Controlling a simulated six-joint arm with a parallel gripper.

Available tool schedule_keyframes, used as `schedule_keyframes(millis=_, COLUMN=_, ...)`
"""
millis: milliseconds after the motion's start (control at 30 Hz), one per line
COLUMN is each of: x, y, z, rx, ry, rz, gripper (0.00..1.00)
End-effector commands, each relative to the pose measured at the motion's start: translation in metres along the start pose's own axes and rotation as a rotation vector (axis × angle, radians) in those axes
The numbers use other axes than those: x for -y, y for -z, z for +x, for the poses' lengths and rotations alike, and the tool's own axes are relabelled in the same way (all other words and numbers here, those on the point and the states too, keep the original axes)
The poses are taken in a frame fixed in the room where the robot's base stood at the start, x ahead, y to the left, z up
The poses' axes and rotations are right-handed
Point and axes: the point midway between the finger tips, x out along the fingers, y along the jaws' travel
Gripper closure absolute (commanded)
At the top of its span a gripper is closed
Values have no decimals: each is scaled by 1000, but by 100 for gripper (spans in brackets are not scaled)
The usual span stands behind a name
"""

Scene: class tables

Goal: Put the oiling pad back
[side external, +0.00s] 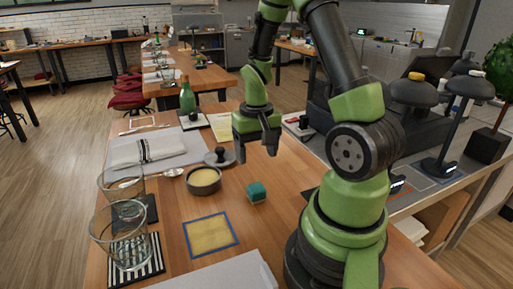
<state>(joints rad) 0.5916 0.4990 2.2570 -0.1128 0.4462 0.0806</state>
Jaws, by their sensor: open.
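A small teal block with a darker lower part (257,192) sits on the wooden table, right of a dark round dish of pale yellow stuff (204,187); it may be the oiling pad. A flat yellow square with a blue border (211,235) lies in front of the dish. A dark round piece with a knob (219,157) rests just behind the dish. My gripper (257,156) is open and empty, pointing down above the table behind the teal block. It appears apart from everything.
Two glass tumblers (128,240) stand at the front left, the nearer on a striped coaster. A folded cloth (143,150) and spoon (168,173) lie behind them. A green bottle (187,97) stands farther back. Dark lamps (412,92) stand at right. Wood around the teal block is clear.

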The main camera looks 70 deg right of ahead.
Motion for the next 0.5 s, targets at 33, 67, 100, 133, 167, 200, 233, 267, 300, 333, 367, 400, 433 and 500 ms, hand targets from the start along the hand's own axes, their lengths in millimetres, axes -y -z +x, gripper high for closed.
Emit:
schedule_keyframes(millis=33, x=0, y=0, z=-4, rx=-4, ry=1, rz=-1, gripper=33)
schedule_keyframes(millis=67, x=1, y=0, z=-6, rx=-7, ry=2, rz=-3, gripper=33)
schedule_keyframes(millis=100, x=4, y=0, z=-11, rx=-15, ry=5, rz=-8, gripper=33)
schedule_keyframes(millis=133, x=6, y=-1, z=-16, rx=-25, ry=8, rz=-14, gripper=33)
schedule_keyframes(millis=167, x=9, y=-2, z=-22, rx=-39, ry=14, rz=-22, gripper=33)
schedule_keyframes(millis=200, x=15, y=-3, z=-32, rx=-62, ry=24, rz=-36, gripper=33)
schedule_keyframes(millis=233, x=20, y=-6, z=-41, rx=-81, ry=34, rz=-48, gripper=33)
schedule_keyframes(millis=267, x=26, y=-9, z=-51, rx=-104, ry=45, rz=-63, gripper=33)
schedule_keyframes(millis=300, x=34, y=-14, z=-66, rx=-137, ry=65, rz=-86, gripper=33)
schedule_keyframes(millis=333, x=40, y=-20, z=-77, rx=-161, ry=82, rz=-104, gripper=33)
schedule_keyframes(millis=367, x=47, y=-26, z=-88, rx=-187, ry=102, rz=-123, gripper=33)
schedule_keyframes(millis=400, x=54, y=-36, z=-103, rx=-219, ry=130, rz=-148, gripper=33)
schedule_keyframes(millis=433, x=59, y=-44, z=-113, rx=-240, ry=152, rz=-167, gripper=33)
schedule_keyframes(millis=500, x=68, y=-64, z=-134, rx=-291, ry=208, rz=-213, gripper=33)
